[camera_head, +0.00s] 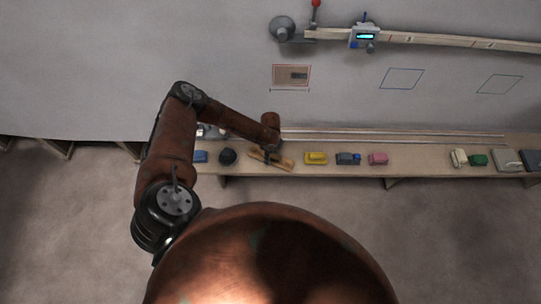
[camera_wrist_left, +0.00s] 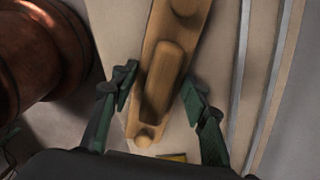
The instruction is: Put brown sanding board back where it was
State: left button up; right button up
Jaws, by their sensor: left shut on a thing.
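The brown sanding board (camera_head: 284,163) is a long tan wooden board lying at a slant along the bench. In the left wrist view the board (camera_wrist_left: 148,108) shows a raised long grip and a round knob at its near end. My left gripper (camera_head: 267,156) comes down over the board from above. In the left wrist view its green-padded fingers (camera_wrist_left: 161,98) stand on either side of the board, shut on it. Whether the board touches the bench top is hard to tell. My right gripper is not in view.
On the narrow bench (camera_head: 420,168) a dark round thing (camera_head: 228,156) stands left of the board and a yellow block (camera_head: 315,158) right of it. Farther right are a blue-grey tool (camera_head: 347,158) and a pink block (camera_head: 377,158). A red-outlined panel (camera_head: 291,75) marks the wall.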

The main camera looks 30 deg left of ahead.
pick_arm(q)
jog(key=shift+c, duration=0.5)
jog(key=o, duration=1.2)
jog(key=shift+f, duration=0.1)
jog(key=shift+c, duration=0.2)
notch_tip(320, 180, up, 12)
jog(key=p, duration=0.2)
jog(key=shift+w, duration=0.1)
